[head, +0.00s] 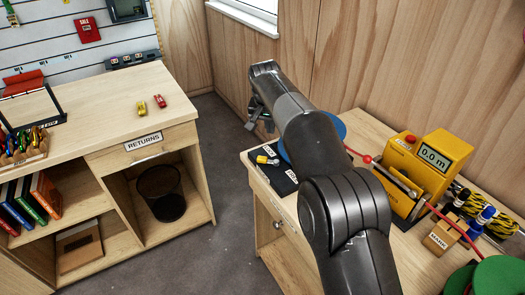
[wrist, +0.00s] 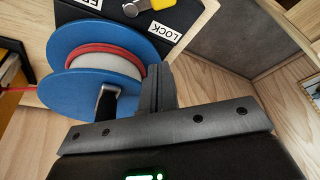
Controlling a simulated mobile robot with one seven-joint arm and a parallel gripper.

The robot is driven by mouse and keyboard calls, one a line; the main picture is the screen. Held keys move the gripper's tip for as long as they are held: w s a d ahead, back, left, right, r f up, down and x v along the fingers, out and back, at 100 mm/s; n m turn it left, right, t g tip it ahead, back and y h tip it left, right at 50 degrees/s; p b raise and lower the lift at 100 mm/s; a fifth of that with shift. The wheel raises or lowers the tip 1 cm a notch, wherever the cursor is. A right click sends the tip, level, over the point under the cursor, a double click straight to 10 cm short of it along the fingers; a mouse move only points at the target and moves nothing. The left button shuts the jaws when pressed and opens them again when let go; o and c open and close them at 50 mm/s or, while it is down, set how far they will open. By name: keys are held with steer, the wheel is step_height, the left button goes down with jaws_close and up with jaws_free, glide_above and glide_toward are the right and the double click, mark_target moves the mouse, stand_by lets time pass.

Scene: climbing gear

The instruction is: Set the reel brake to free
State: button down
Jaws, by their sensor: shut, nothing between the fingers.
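The reel (wrist: 78,60) has blue flanges, a pale core and red cord wound on it. In the head view a blue edge of it (head: 332,128) shows behind my arm. Beside it lies a black brake plate (head: 284,183) with a small yellow lever (head: 266,160), also at the top of the wrist view (wrist: 172,14). A LOCK label (wrist: 162,31) is readable near the lever; the other label (wrist: 92,3) is cut off. The lever's exact setting is unclear. My gripper (wrist: 162,72) is shut and empty, beside the reel's right flange and apart from the lever.
Red cord runs right from the reel to a yellow meter (head: 440,155) reading 0.0 m. A marker block (head: 440,238) and ropes stand at the right. A RETURNS counter (head: 110,110) is at the left. Bare floor (head: 225,140) lies between counter and bench.

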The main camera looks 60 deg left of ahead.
mark_target(266, 149)
steer(key=shift+s+a+f, duration=0.2)
steer(key=shift+s+a, duration=0.2)
steer(key=shift+a, duration=0.1)
steer(key=shift+s+a+f, duration=0.2)
steer(key=shift+s+a, duration=0.15)
steer(key=shift+a, duration=0.15)
steer(key=x, duration=1)
steer(key=shift+w+a+f, duration=0.1)
steer(key=shift+f, duration=0.05)
steer(key=shift+s+d+r, duration=0.25)
steer(key=shift+s+d, duration=0.2)
steer(key=shift+s, duration=0.05)
steer(key=shift+s+d, duration=0.95)
steer(key=shift+d+n, duration=0.1)
steer(key=shift+n, duration=0.2)
